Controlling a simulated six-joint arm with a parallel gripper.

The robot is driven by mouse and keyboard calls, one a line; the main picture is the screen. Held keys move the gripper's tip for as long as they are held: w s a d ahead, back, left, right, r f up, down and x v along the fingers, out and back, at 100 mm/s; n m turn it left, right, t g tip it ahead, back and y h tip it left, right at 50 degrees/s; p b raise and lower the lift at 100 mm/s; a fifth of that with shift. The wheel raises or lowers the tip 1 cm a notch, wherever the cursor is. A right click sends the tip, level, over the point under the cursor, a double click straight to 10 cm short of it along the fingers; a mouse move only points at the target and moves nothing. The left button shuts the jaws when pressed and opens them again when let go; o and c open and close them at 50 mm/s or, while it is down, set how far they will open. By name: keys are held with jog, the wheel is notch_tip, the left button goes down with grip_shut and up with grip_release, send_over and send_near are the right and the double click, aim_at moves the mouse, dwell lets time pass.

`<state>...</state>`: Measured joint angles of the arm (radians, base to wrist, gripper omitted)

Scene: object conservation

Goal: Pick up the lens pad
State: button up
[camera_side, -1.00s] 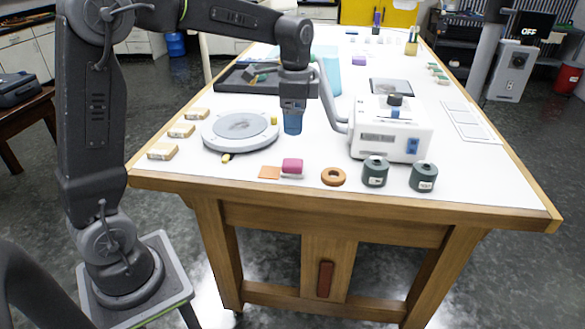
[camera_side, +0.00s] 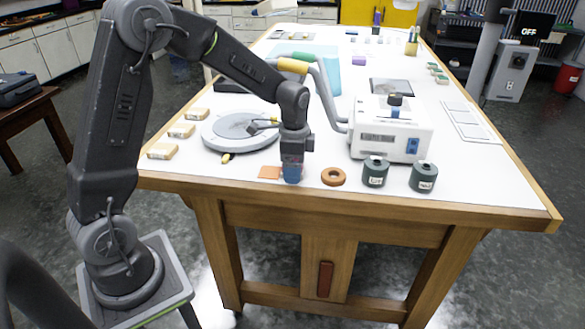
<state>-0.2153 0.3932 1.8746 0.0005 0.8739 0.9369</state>
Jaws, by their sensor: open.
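My gripper (camera_side: 292,174) is low over the front edge of the white table, pointing down, with blue fingertips and open jaws. It stands where a small pink pad lay in the earlier frame, and it hides nearly all of that pad. I take the pink pad to be the lens pad, but no label shows. I cannot tell whether the fingers touch it or straddle it. A flat orange square (camera_side: 269,172) lies just left of the fingertips.
A round grey plate (camera_side: 240,134) and several tan blocks (camera_side: 181,131) lie left. The table's wooden front edge is close.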

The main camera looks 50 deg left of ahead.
jog(key=shift+f, duration=0.1)
jog(key=c, duration=1)
notch_tip(320, 180, up, 28)
dwell(0.5)
